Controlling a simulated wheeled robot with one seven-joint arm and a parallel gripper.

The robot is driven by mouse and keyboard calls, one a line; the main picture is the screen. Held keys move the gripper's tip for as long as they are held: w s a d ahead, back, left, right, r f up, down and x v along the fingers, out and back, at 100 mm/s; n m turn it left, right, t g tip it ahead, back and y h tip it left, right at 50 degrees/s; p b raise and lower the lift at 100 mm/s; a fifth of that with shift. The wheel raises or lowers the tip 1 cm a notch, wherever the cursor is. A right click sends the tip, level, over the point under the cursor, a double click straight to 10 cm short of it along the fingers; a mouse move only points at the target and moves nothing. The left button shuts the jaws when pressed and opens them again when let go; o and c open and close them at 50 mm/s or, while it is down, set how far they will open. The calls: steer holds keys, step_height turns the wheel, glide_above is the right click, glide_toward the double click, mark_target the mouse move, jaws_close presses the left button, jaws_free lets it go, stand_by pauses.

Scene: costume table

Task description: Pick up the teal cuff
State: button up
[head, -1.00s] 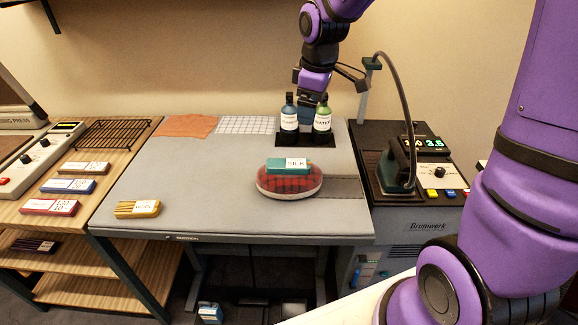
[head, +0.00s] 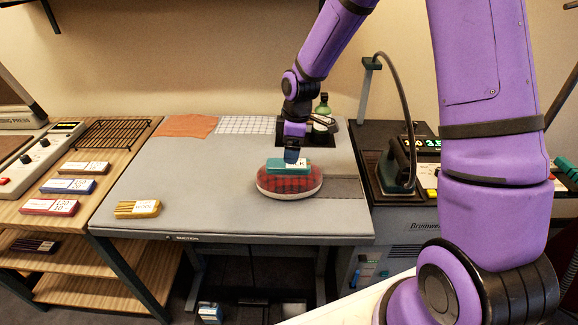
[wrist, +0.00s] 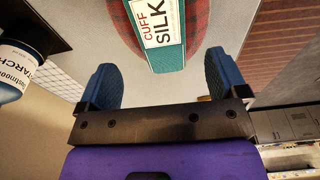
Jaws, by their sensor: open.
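The teal cuff (head: 274,165) carries a white label and lies on top of the red plaid cushion (head: 290,185) on the grey table. In the wrist view the cuff (wrist: 166,58) shows its label, "CUFF SILK", beyond the fingertips and between their lines. My gripper (head: 291,156) is over the cuff and hides part of its label in the head view. In the wrist view my gripper (wrist: 160,80) has its two blue fingers wide apart with nothing between them. I cannot tell the exact height of the fingertips above the cuff.
A dark tray with bottles (head: 323,108) stands behind, partly hidden by my arm; a bottle (wrist: 18,75) shows at the wrist view's left. A yellow cuff (head: 137,209) lies front left. An iron (head: 397,168) stands right. The table's left middle is clear.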

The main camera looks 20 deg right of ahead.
mark_target(289, 166)
steer(key=shift+a+f, duration=0.15)
steer(key=shift+f, duration=1.2)
steer(key=shift+a+f, duration=0.15)
steer(key=shift+f, duration=1.2)
steer(key=c, duration=1)
